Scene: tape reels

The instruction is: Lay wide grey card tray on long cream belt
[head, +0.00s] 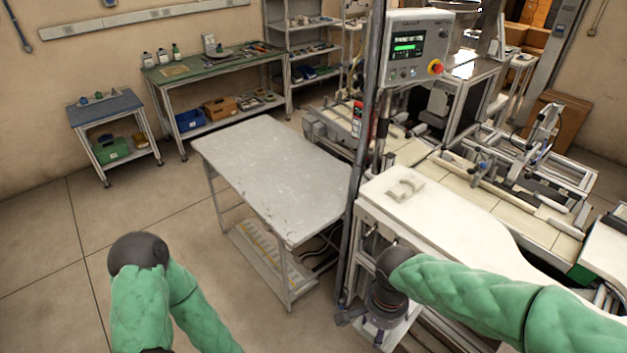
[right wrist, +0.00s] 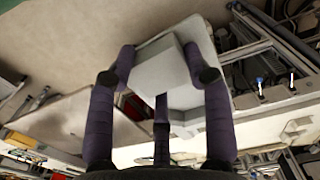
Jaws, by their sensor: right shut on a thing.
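The wide grey card tray (right wrist: 158,68) is in my right gripper (right wrist: 160,86). In the right wrist view it is a pale grey flat piece with a raised block, and the dark purple fingers close around it. In the head view my right gripper (head: 384,302) hangs low beside the near left end of the long cream belt (head: 452,222); the tray is hard to make out there. The belt also shows in the right wrist view (right wrist: 244,130), apart from the tray. My left arm shows at lower left, but its gripper is out of view.
A small pale fitting (head: 405,187) sits on the belt's left end. A grey metal table (head: 270,165) stands left of the belt. A dark upright post (head: 368,130) and a control box (head: 415,48) rise by the belt's left end. Open floor lies at left.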

